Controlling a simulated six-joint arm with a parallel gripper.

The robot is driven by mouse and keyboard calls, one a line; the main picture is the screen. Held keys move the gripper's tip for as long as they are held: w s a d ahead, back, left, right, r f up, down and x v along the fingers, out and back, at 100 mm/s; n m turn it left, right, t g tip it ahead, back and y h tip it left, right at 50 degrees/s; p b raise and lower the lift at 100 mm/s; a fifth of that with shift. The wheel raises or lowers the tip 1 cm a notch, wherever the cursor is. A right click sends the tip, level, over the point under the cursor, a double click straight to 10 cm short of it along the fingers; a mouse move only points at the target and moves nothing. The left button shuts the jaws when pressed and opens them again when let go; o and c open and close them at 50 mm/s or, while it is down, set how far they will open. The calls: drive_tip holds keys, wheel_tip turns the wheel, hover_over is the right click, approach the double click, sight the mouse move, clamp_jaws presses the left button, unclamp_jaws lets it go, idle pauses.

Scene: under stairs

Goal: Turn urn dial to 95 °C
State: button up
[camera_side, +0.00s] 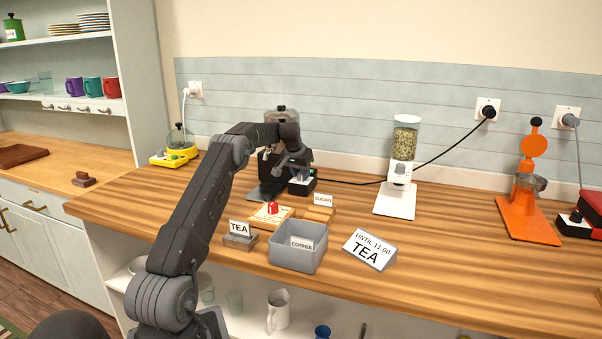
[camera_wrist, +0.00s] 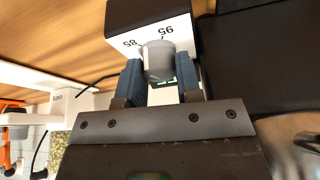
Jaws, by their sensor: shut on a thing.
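The urn dial is a round grey knob (camera_wrist: 158,60) on a white-faced black box (camera_wrist: 180,18) in the wrist view. The face is marked 85 and 95, with a short tick beside the 95. I cannot make out a pointer on the knob. The blue-grey fingers of my gripper (camera_wrist: 158,75) are shut on the knob, one on each side. In the side view, the dial box (camera_side: 303,186) stands on the counter with a green spot on its front. My gripper (camera_side: 293,169) is above it and hides part of it and the dark urn behind.
A grey bin (camera_side: 284,258) holding a COFFEE card, a TEA block (camera_side: 240,242), a red-knobbed wooden block (camera_side: 268,216) and a TEA sign (camera_side: 368,250) stand in front. A grain dispenser (camera_side: 401,170) stands to the right. A black cord crosses the counter behind.

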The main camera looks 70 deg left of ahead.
drive_tip(key=shift+a+m+t+h, duration=0.15)
drive_tip(key=shift+m+h, duration=0.25)
drive_tip(key=shift+m, duration=0.75)
drive_tip(key=shift+d+m+t+h, duration=0.15)
drive_tip(key=shift+m+h, duration=0.25)
drive_tip(key=shift+m, duration=0.75)
drive_tip(key=shift+a, duration=0.1)
drive_tip(key=o, duration=0.9)
drive_tip(key=shift+o, duration=0.2)
drive_tip(key=shift+s+r, duration=0.1)
drive_tip(key=v, duration=1.3)
drive_tip(key=shift+s+r, duration=0.2)
drive_tip(key=shift+r, duration=0.05)
